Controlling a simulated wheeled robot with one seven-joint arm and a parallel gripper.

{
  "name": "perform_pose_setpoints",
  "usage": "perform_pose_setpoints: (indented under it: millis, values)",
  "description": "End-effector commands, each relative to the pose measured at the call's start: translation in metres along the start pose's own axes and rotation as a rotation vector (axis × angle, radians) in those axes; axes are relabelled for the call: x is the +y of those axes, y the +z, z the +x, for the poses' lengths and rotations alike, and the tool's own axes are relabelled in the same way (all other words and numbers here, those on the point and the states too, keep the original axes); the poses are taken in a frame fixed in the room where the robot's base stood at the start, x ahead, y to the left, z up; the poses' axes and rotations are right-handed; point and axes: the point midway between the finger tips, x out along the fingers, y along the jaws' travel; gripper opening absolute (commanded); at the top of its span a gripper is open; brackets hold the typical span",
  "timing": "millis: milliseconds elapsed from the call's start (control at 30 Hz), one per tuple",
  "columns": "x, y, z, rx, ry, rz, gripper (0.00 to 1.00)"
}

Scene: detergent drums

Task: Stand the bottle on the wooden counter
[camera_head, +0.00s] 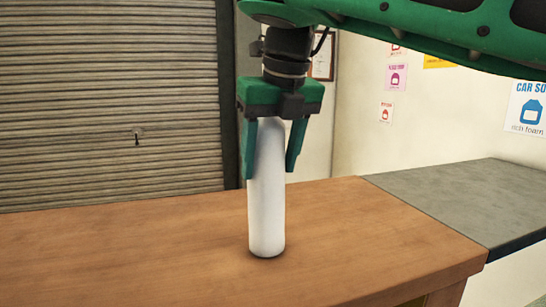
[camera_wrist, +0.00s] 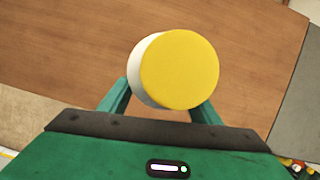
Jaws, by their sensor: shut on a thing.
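The white bottle (camera_head: 267,205) is upright over the wooden counter (camera_head: 140,240), and its base appears to touch the top or lie very close to it. My gripper (camera_head: 270,170) points down from above and is shut on the bottle, with one green finger on each side. In the wrist view the bottle's round yellow top (camera_wrist: 180,69) faces the camera, with a bit of white side showing at its left. The fingers (camera_wrist: 160,100) reach to either side of it. In the head view the bottle's top is hidden by the gripper.
A grey counter (camera_head: 470,195) adjoins the wooden counter on the right. A roller shutter (camera_head: 110,100) stands behind on the left, and posters (camera_head: 525,108) hang on the right wall. The wooden top around the bottle is clear; its front right edge is near.

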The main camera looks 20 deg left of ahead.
Motion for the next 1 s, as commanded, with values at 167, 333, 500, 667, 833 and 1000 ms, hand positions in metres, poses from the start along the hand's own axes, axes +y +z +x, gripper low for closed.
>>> perform_pose_setpoints:
  millis: [167, 333, 500, 667, 833, 1000]
  values:
    - [-0.0006, -0.0011, 0.0021, -0.006, -0.001, 0.001, 0.0]
    - [0.0009, -0.0019, 0.0032, -0.007, 0.001, -0.001, 0.0]
    - [0.0015, -0.002, 0.0038, -0.006, 0.001, -0.002, 0.0]
    - [0.0016, -0.0025, 0.0054, -0.002, 0.001, -0.002, 0.76]
    - [0.0015, -0.0024, 0.005, -0.003, 0.0, -0.002, 0.76]
    - [0.0015, -0.0023, 0.0045, -0.003, 0.0, -0.002, 0.76]
